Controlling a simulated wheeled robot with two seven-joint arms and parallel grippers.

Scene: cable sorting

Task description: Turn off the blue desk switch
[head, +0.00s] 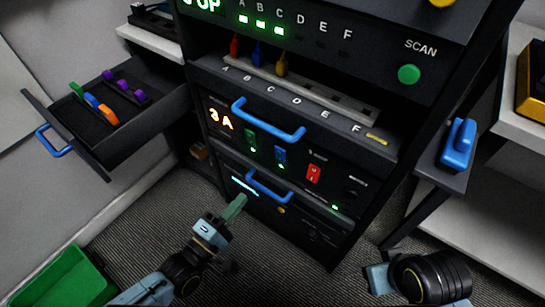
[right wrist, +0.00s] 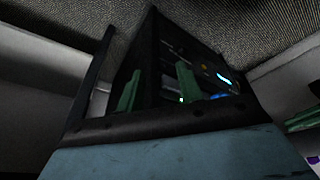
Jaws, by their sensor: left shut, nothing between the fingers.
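A blue switch (head: 280,155) sits on the rack's 3A panel, between a green switch (head: 249,140) and a red switch (head: 313,174). A small green light glows just below it. Its label is too small to read. My left gripper (head: 236,207) is shut and empty, with green fingers, in front of the lower rack and below the blue switch, apart from it. My right gripper (right wrist: 158,90) shows in the right wrist view with its two green fingers apart and nothing seen between them. Its fingers are out of sight in the head view.
Blue handles cross the rack (head: 268,120). An open drawer (head: 130,125) with coloured clips juts out at left. A blue object (head: 459,146) stands on a side shelf at right. A green bin (head: 62,283) lies at lower left. The carpet before the rack is clear.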

